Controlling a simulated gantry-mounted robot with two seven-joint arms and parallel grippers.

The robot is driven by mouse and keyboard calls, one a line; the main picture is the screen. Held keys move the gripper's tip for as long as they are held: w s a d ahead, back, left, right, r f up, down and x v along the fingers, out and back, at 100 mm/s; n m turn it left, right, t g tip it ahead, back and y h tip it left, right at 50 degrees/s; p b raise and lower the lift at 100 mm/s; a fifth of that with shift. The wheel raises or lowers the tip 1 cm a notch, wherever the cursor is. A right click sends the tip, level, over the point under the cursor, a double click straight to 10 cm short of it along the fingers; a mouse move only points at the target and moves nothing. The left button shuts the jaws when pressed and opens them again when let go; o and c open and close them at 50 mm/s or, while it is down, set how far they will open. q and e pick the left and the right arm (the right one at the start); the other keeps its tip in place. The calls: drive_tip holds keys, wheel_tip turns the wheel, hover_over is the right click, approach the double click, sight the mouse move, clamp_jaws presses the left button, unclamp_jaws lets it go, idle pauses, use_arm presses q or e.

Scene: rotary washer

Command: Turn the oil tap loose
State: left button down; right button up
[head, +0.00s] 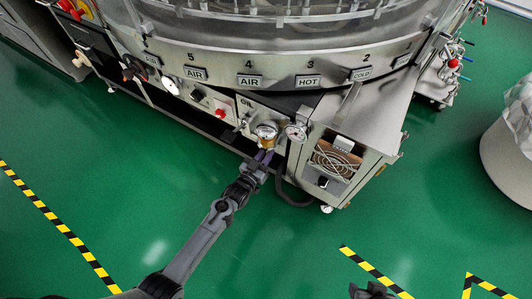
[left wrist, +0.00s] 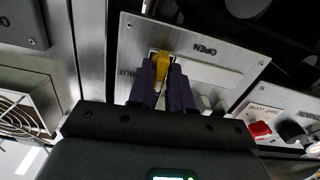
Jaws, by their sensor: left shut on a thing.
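The oil tap has a yellow handle (left wrist: 161,66), seen in the left wrist view on a pale panel marked OPEN. My left gripper (left wrist: 164,84) has its purple fingers shut on this handle, one on each side. In the head view my left gripper (head: 264,157) reaches the machine's front just below the OIL label and a brass-rimmed gauge (head: 265,131). The handle cannot be made out there. A dark end part of my right gripper (head: 372,291) shows at the bottom edge of the head view, away from the machine; its fingers are unclear.
The round washer (head: 270,60) stands above the panel. A second gauge (head: 295,132) and a dark hose (head: 291,197) are close right of my left gripper. The green floor (head: 90,170) in front is clear.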

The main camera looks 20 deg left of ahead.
use_arm(q)
drive_tip(key=shift+a+f+n+p, duration=0.1)
drive_tip(key=shift+n+p, duration=1.3)
drive_tip(key=shift+n, duration=2.55)
drive_tip(key=shift+a+f+n+p, duration=0.1)
drive_tip(key=shift+n+p, duration=1.25)
drive_tip(key=shift+n, duration=2.6)
drive_tip(key=c, duration=1.2)
unclamp_jaws()
drive_tip(key=shift+o, duration=0.2)
